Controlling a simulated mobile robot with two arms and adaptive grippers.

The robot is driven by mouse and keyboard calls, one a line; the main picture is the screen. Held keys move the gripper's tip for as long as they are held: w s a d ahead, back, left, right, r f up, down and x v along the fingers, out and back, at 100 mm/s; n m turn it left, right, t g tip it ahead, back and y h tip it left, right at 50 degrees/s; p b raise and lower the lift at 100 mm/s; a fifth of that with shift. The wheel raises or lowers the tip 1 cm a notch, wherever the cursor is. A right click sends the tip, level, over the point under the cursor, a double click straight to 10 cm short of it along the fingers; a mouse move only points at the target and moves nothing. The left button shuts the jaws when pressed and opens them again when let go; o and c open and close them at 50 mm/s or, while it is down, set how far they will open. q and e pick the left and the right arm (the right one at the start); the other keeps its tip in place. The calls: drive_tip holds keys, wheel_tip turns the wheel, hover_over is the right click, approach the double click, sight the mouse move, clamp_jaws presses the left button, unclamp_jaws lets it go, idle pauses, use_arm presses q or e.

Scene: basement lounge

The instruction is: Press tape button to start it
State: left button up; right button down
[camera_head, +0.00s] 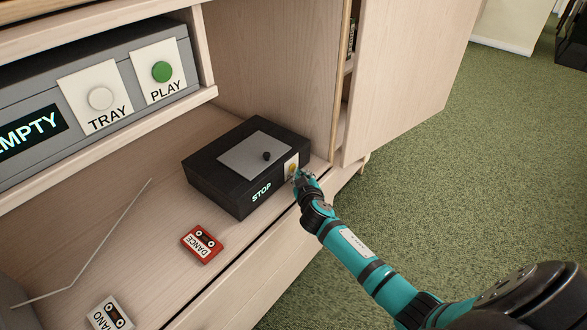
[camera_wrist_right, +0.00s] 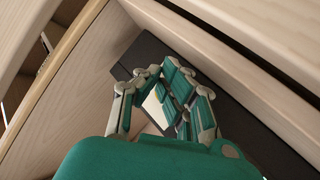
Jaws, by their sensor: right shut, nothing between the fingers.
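A black tape deck (camera_head: 226,172) with a grey lid panel stands on the wooden shelf in the head view. Its front display reads STOP. A small yellow button (camera_head: 291,170) on a pale plate sits at the right end of its front. My right gripper (camera_head: 298,176) is shut and empty, its fingertips right at this button; I cannot tell whether they touch it. In the right wrist view, the fingers (camera_wrist_right: 163,90) are in front of the black deck (camera_wrist_right: 225,100) and partly cover a pale plate (camera_wrist_right: 155,108). My left gripper is not in view.
A red DANCE cassette (camera_head: 202,243) and a white PIANO cassette (camera_head: 109,314) lie on the shelf. A thin bent rod (camera_head: 108,235) is at left. Above is a grey player (camera_head: 84,90) with TRAY and PLAY buttons. A wooden cabinet panel (camera_head: 408,70) stands at right.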

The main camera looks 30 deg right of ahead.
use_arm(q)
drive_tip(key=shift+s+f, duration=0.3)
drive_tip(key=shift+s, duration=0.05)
use_arm(e)
drive_tip(key=shift+w, duration=0.1)
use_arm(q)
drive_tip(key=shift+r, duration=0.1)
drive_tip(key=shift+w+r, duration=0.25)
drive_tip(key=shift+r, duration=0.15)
use_arm(e)
drive_tip(key=shift+w+a, duration=0.1)
drive_tip(key=shift+w, duration=0.15)
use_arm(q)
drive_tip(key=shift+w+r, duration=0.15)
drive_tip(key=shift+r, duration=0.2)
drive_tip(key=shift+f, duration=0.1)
use_arm(e)
drive_tip(key=shift+s+d, duration=0.2)
drive_tip(key=shift+s, duration=0.4)
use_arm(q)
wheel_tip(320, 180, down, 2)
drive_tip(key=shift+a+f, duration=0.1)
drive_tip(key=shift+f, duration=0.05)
use_arm(e)
drive_tip(key=shift+s, duration=0.1)
